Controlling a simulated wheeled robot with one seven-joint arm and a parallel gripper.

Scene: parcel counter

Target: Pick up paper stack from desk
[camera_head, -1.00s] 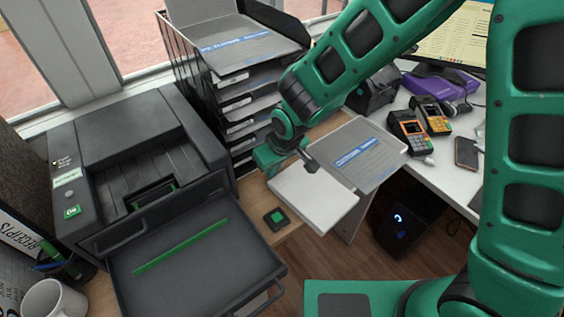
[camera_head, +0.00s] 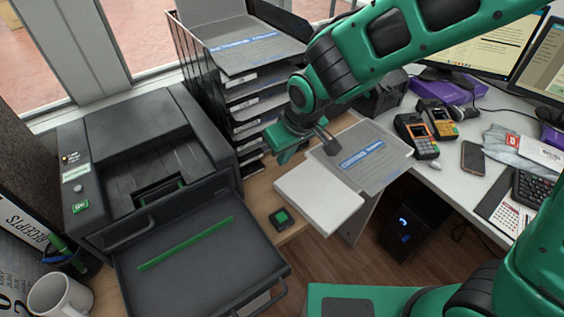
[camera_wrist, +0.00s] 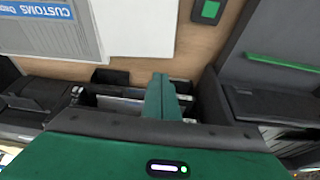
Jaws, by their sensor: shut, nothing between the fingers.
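The white paper stack (camera_head: 318,192) lies flat at the edge of the wooden desk (camera_head: 262,188) in the head view. A grey customs folder (camera_head: 385,165) with a blue label lies right beside it, at its upper right. The stack also shows at the top of the wrist view (camera_wrist: 138,28), next to the folder (camera_wrist: 45,38). My gripper (camera_head: 284,150) is above the desk, behind and to the upper left of the stack, apart from it. In the wrist view its green fingers (camera_wrist: 163,97) are together and empty, with the stack lying off to the upper left.
A black printer (camera_head: 150,165) with its tray extended stands at left. A tall black tray rack (camera_head: 225,105) stands behind my gripper. A small black pad with a green square (camera_head: 281,218) lies left of the stack. Card terminals (camera_head: 420,136) stand on the white counter at right.

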